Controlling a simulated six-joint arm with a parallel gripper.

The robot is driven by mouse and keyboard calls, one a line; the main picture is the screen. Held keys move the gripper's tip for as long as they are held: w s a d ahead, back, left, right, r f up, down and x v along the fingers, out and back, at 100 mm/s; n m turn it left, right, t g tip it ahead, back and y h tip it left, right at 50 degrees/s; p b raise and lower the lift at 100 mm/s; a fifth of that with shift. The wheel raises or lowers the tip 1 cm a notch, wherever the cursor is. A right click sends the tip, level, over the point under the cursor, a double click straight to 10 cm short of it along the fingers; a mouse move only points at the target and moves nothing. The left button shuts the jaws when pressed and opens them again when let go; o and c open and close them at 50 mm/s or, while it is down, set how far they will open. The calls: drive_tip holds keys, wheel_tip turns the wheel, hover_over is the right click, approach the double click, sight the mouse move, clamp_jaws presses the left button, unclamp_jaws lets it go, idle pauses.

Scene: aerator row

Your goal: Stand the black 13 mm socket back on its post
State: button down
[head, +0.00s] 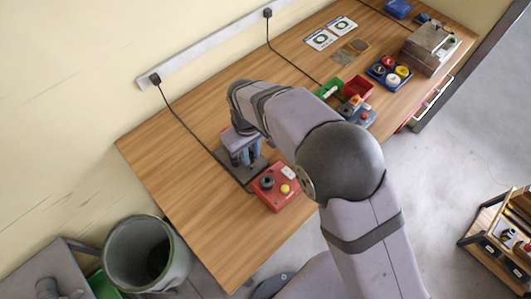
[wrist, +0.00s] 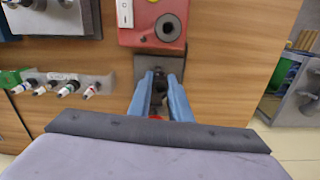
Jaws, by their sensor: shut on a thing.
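My gripper (head: 252,158) is low over a dark grey plate (head: 240,172) on the wooden bench, beside a red box (head: 276,188). In the wrist view, its two blue fingers (wrist: 160,82) are shut on a small dark piece (wrist: 158,88), which looks like the black socket. Its size mark cannot be read. The dark plate (wrist: 160,64) shows just past the fingertips. The post cannot be made out, and I cannot tell whether the socket touches anything below. In the head view, the fingers and wrist hide the socket.
The red box, with a black round knob and a white switch, also shows in the wrist view (wrist: 128,36), close past the fingertips. A rack of several handled tools (wrist: 65,84) stands at left there. A bin (head: 147,252) stands off the bench. The near-left bench top is clear.

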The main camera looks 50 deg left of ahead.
sight(251, 166)
drive_tip(key=shift+w+a+r+n, duration=0.2)
drive_tip(key=shift+a+r+n, duration=0.1)
drive_tip(key=shift+a, duration=0.1)
drive_tip(key=shift+d+f, duration=0.1)
drive_tip(key=shift+f+b, duration=1.85)
drive_tip(key=shift+f, duration=0.7)
drive_tip(key=shift+f+b, duration=0.65)
drive_tip(key=shift+f, duration=0.6)
drive_tip(key=c, duration=1.5)
unclamp_jaws()
drive_tip(key=shift+c, duration=0.2)
